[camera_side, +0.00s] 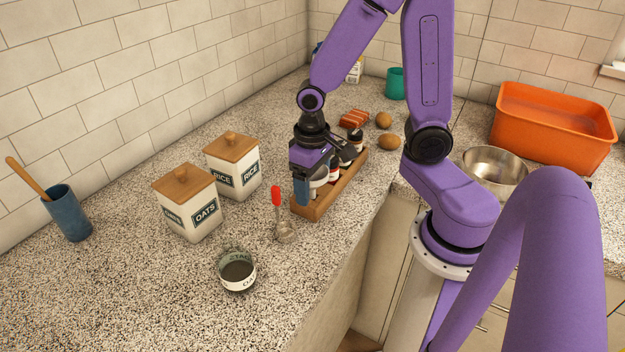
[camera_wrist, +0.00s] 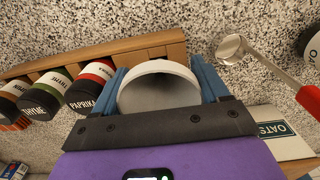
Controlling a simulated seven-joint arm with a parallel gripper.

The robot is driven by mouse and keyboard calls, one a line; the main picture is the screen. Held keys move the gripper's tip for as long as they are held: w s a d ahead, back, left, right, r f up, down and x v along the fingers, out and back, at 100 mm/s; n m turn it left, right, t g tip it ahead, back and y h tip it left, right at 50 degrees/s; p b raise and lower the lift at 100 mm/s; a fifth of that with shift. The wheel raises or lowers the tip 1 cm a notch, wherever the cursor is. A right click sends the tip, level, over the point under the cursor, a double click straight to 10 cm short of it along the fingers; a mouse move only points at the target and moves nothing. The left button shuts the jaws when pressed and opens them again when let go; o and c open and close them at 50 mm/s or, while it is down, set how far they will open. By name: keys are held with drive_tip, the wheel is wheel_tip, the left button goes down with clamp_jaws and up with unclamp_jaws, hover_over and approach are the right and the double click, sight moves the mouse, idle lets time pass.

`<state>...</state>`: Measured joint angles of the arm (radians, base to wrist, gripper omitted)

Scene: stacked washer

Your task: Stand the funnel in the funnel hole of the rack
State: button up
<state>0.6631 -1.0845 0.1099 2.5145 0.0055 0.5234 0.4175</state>
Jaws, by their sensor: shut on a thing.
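The white funnel (camera_wrist: 158,90) is between my gripper's (camera_wrist: 162,92) blue fingers in the wrist view, its wide round mouth towards the camera. My gripper (camera_side: 311,188) is shut on it. In the side view a little of the funnel (camera_side: 319,180) shows beside the fingers. The wooden rack (camera_side: 322,205) runs along the counter; my gripper is over its near end. In the wrist view the rack (camera_wrist: 110,52) passes behind the funnel. The funnel's spout and the funnel hole are hidden, so I cannot tell whether the spout is in the hole.
Spice jars, among them paprika (camera_wrist: 92,88) and thyme (camera_wrist: 45,97), stand in the rack. A red-handled scoop (camera_side: 278,212) lies just left of the rack. An oats canister (camera_side: 190,212), a rice canister (camera_side: 234,172) and a round cup (camera_side: 237,272) stand further left.

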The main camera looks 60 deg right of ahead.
drive_tip(key=shift+f, duration=0.4)
drive_tip(key=o, duration=0.8)
wheel_tip(320, 180, up, 18)
drive_tip(key=shift+f, duration=0.25)
drive_tip(key=s+a+f+n, duration=0.1)
drive_tip(key=s+f+n, duration=0.1)
drive_tip(key=s+n, duration=0.2)
drive_tip(key=s+a+f+n, duration=0.2)
drive_tip(key=s+f+n, duration=0.1)
drive_tip(key=s+n, duration=0.1)
drive_tip(key=s+a+f+n, duration=0.1)
drive_tip(key=s+f+n, duration=0.2)
drive_tip(key=s+n, duration=0.1)
drive_tip(key=shift+s+a+f+n, duration=0.2)
drive_tip(key=shift+s+a+n, duration=0.15)
drive_tip(key=shift+s, duration=0.45)
